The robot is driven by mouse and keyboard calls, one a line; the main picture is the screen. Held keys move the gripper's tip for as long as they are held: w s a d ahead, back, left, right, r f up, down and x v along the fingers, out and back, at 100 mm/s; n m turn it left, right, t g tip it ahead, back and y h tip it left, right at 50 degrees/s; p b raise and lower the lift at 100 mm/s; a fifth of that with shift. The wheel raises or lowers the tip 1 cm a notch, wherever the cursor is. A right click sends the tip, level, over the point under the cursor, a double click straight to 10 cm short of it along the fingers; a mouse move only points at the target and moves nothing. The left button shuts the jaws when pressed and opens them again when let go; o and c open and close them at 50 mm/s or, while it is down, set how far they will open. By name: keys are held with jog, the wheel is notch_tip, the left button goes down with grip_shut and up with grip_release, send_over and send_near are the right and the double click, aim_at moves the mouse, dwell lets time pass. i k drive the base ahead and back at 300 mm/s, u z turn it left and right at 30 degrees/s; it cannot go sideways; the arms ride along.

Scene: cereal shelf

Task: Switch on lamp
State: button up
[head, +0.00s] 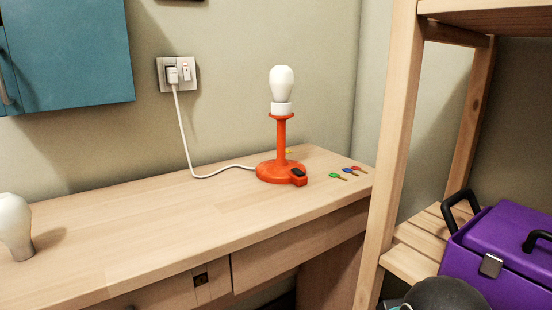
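The lamp (281,140) stands upright near the back right of the wooden desk. It has an orange round base and stem with a white bulb (282,85) on top. The bulb looks plain white and casts no visible glow. A small black switch (298,172) sits on an orange tab at the front right of the base. A white cord (188,140) runs from the base up to a plug (172,75) in the wall socket. My gripper is not in view, and nothing touches the lamp.
A white wall switch (186,71) is beside the plug. Small coloured keys (348,172) lie right of the lamp. A white bulb-shaped object (15,226) stands at the desk's left. A wooden shelf (388,150) with a purple box (500,250) is at right. The desk's middle is clear.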

aim_at(299, 174)
jog(key=u, duration=1.6)
jog(key=k, duration=0.35)
jog(key=z, duration=1.6)
